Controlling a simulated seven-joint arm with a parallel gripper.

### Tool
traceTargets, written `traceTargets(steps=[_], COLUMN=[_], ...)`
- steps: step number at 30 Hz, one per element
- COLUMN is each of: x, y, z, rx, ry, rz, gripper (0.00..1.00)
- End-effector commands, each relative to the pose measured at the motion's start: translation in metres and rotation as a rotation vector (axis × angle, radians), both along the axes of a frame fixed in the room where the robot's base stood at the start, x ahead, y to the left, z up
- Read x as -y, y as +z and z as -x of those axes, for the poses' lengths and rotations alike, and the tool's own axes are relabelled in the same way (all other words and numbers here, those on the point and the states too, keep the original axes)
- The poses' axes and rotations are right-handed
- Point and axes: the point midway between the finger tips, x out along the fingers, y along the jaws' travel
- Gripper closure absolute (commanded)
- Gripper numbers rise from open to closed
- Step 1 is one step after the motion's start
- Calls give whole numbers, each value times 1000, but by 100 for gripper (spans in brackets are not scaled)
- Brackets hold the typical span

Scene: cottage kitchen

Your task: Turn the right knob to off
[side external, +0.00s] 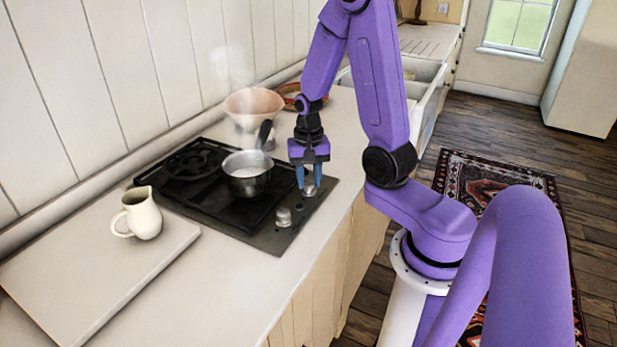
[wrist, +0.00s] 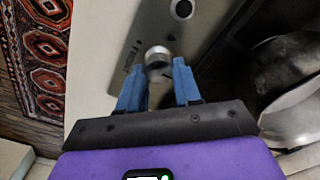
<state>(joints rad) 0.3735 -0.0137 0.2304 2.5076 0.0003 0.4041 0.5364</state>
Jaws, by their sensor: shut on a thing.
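The right knob (side external: 309,190) is a small metallic knob on the stove's front strip, at the far end in the side view. My gripper (side external: 309,184) points down over it with its two blue fingers on either side, shut on the knob. In the wrist view my gripper (wrist: 158,66) has the silver top of the right knob (wrist: 157,54) between its fingertips. The other knob (side external: 283,217) stands free, nearer the camera. It also shows at the top of the wrist view (wrist: 182,9). The right knob's pointer direction cannot be made out clearly.
A steaming saucepan (side external: 247,174) with pale contents stands on the black stove (side external: 205,205), close to my gripper. A pinkish bowl (side external: 254,105) is behind it. A cream jug (side external: 141,214) stands on a board (side external: 90,270) at left. The counter's front edge is clear.

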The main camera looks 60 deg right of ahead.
Motion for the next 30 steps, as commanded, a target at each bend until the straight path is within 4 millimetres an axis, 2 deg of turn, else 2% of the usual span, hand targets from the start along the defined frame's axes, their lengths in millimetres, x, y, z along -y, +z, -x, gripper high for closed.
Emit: traceTargets(steps=[20,21,23,30], x=[1,1,1,1], y=[0,0,0,0], z=[-1,-1,-1,0], rx=[4,4,3,2], ry=[-65,-65,-65,-63], rz=[2,2,1,1], gripper=[97,60,41,41])
